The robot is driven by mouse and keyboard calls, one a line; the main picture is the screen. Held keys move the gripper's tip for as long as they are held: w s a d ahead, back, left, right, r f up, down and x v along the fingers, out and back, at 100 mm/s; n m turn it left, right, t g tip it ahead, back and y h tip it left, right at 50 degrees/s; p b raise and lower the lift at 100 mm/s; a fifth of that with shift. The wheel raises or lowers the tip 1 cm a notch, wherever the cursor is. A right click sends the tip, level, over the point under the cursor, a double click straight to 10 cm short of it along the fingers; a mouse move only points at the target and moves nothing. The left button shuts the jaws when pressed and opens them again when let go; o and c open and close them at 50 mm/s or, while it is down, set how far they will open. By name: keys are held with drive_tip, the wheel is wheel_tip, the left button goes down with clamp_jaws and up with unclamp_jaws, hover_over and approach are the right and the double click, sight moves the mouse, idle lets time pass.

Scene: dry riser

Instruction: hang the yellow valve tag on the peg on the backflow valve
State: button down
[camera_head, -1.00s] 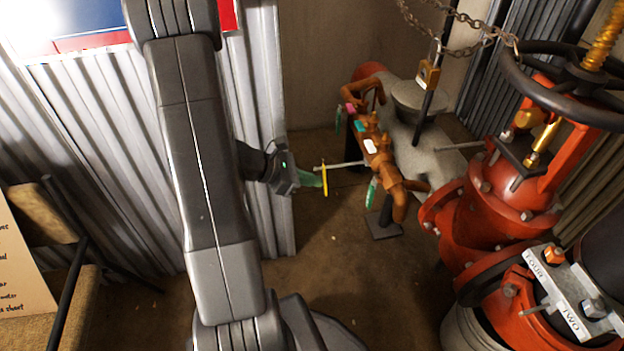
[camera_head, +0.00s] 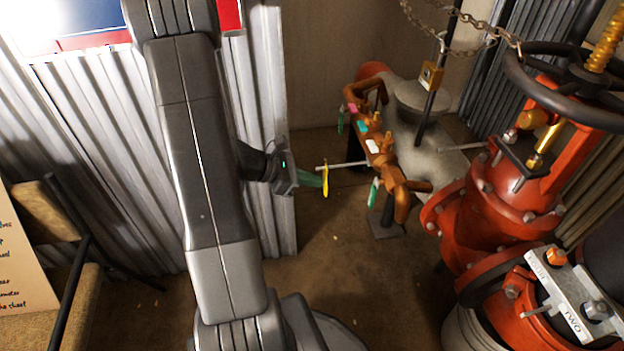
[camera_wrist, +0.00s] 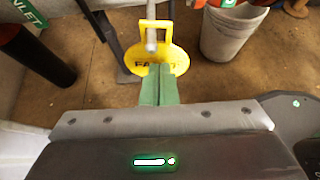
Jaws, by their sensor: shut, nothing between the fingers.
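The yellow valve tag (camera_head: 325,180) hangs on the thin grey peg (camera_head: 345,164) that sticks out leftward from the orange-brown backflow valve (camera_head: 384,160). In the wrist view the tag (camera_wrist: 164,64) has its open yellow loop around the peg (camera_wrist: 151,32), near the peg's rounded free end. My gripper (camera_head: 318,181) is shut, with its green fingers just left of the tag. In the wrist view the fingertips (camera_wrist: 160,70) overlap the tag's lower part. I cannot tell whether they touch it.
A large red valve (camera_head: 500,205) with a black handwheel (camera_head: 560,85) stands at right. A chain (camera_head: 460,50) with a padlock (camera_head: 431,75) hangs above the backflow valve. Corrugated wall panels (camera_head: 100,150) stand behind my arm. A white bucket (camera_wrist: 232,35) shows in the wrist view.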

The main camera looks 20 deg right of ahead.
drive_tip(key=shift+a, duration=0.2)
idle(0.6)
drive_tip(key=w+a+r+p, duration=0.1)
drive_tip(key=a+r+p, duration=0.4)
idle(0.6)
drive_tip(key=shift+w, duration=0.1)
drive_tip(key=s+d+f+b, duration=0.1)
drive_tip(key=d+f+b, duration=0.4)
idle(0.6)
drive_tip(key=shift+s, duration=0.1)
